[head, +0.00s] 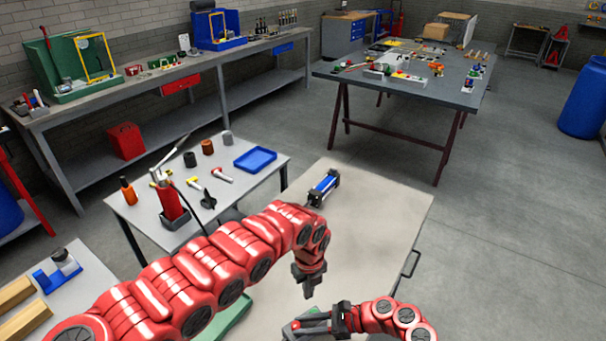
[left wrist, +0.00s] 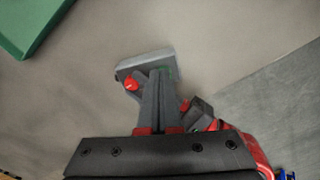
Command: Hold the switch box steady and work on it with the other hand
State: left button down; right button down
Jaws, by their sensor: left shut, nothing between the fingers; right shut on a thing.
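The switch box is a small grey box with a red round button and a bit of green. It shows in the left wrist view (left wrist: 148,63) and, partly cut off, at the bottom of the head view (head: 306,329). My right gripper (head: 338,318) is shut on it just above the pale bench top; the exact grip is hard to make out. My left gripper (head: 307,292) points down, shut and empty, above the bench and close to the box. In the left wrist view its closed fingers cover part of the box; I cannot tell whether they touch.
The pale bench (head: 390,215) is mostly clear. A green tray (head: 236,318) lies partly behind my left arm. A side table with a blue tray (head: 255,158) and tools stands on the left.

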pick_arm(q)
jog(key=shift+r, duration=0.5)
jog(key=shift+w+d+f, duration=0.1)
jog(key=shift+d+f, duration=0.1)
jog(key=shift+f, duration=1.35)
jog(key=shift+w+d+f, duration=0.1)
jog(key=shift+d+f, duration=0.1)
jog(key=shift+f, duration=1.3)
jog(key=shift+s+d, duration=0.15)
jog(key=shift+s, duration=0.35)
jog(key=shift+s+a, duration=0.2)
jog(key=shift+s, duration=0.05)
pick_arm(e)
jog(key=shift+w, duration=0.1)
pick_arm(q)
jog(key=shift+a, duration=0.1)
